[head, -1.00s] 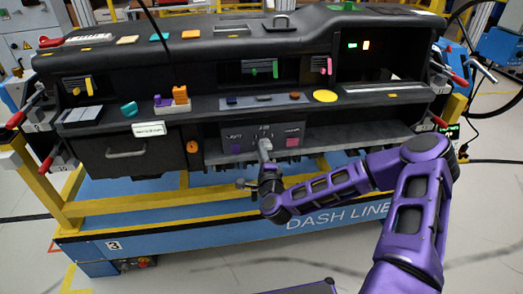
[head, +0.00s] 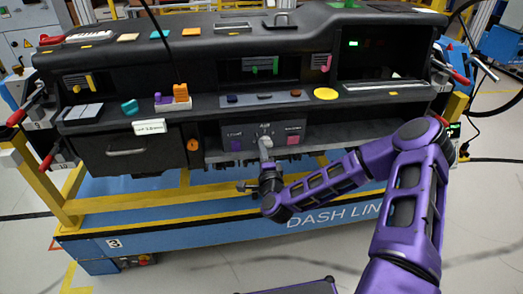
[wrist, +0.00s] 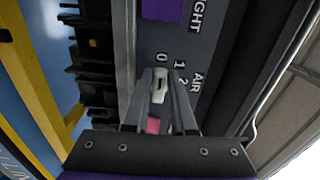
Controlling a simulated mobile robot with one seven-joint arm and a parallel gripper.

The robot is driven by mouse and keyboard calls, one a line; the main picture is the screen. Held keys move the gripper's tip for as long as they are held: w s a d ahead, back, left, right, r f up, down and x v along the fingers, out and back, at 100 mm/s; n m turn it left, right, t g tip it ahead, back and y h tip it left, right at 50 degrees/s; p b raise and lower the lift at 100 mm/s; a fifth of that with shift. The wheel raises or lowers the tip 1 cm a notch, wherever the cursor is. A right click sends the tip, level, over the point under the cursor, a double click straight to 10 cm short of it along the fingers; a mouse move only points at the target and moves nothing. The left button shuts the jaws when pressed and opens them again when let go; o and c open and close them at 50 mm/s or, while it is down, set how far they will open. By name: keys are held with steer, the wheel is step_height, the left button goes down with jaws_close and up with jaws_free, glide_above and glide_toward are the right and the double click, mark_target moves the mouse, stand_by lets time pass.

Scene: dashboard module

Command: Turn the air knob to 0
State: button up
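The white air knob (wrist: 160,85) sits on the dark control panel between my gripper's fingertips in the wrist view. The marks 0, 1 and 2 and the word AIR are printed around it. Its pointing end appears to face the 0 mark (wrist: 161,57). My gripper (wrist: 161,80) has one finger on each side of the knob and appears shut on it, with little or no gap visible. In the head view, my gripper (head: 265,155) reaches up to the air knob (head: 265,141) from below.
A purple button (head: 236,146) lies left of the knob and a pink button (head: 293,140) right of it. The dashboard shelf edge is just above. An orange knob (head: 193,145) is further left. A green light (head: 353,44) shows in the right recess.

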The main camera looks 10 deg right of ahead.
steer(key=o, duration=0.3)
steer(key=shift+o, duration=0.2)
steer(key=s+p, duration=0.3)
steer(key=s, duration=1.4)
steer(key=shift+s+p, duration=0.2)
steer(key=shift+p, duration=0.1)
